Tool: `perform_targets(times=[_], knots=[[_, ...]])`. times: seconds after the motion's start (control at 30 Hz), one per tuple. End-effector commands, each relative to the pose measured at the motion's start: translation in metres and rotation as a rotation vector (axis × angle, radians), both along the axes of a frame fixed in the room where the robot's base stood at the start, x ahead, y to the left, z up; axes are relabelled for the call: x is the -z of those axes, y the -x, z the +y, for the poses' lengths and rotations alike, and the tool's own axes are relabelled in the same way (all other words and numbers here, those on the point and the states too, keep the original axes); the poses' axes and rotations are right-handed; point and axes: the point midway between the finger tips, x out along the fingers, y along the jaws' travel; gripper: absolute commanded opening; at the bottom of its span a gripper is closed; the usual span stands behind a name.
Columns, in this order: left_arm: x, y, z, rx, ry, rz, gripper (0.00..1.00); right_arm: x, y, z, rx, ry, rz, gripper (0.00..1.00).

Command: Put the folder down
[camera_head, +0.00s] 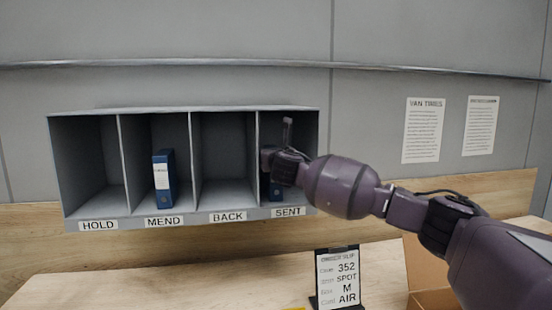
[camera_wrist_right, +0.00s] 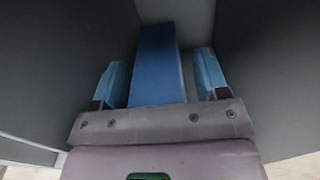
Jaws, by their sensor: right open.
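A blue folder (camera_head: 276,194) is in the SENT compartment (camera_head: 306,125), at the right end of the grey sorter. It appears to stand on the compartment floor, with its upper part hidden behind my right gripper (camera_head: 280,160). In the right wrist view the folder (camera_wrist_right: 158,60) is between the two blue-padded fingers, with a gap on each side. My right gripper is open around the folder, inside the front of the compartment. My left gripper is not in view.
Another blue folder with a white label (camera_head: 162,176) stands in MEND. HOLD (camera_head: 85,160) and BACK (camera_head: 222,150) are empty. A black-framed card (camera_head: 338,280) stands on the wooden table below, beside a cardboard box (camera_head: 420,270). Two notices hang on the wall at right.

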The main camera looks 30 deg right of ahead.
Motion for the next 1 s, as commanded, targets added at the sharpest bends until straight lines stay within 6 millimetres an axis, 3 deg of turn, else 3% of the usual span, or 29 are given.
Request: perform_targets(times=[0.17,0.7,1.0], knots=[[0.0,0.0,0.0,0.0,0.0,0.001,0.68,-0.002,0.011,0.002,0.0,0.001,-0.002,0.68],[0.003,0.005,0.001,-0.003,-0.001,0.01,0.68,-0.001,0.085,0.022,-0.001,0.0,-0.001,0.68],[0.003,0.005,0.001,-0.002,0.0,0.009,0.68,-0.002,0.113,0.029,0.0,0.0,-0.001,0.68]])
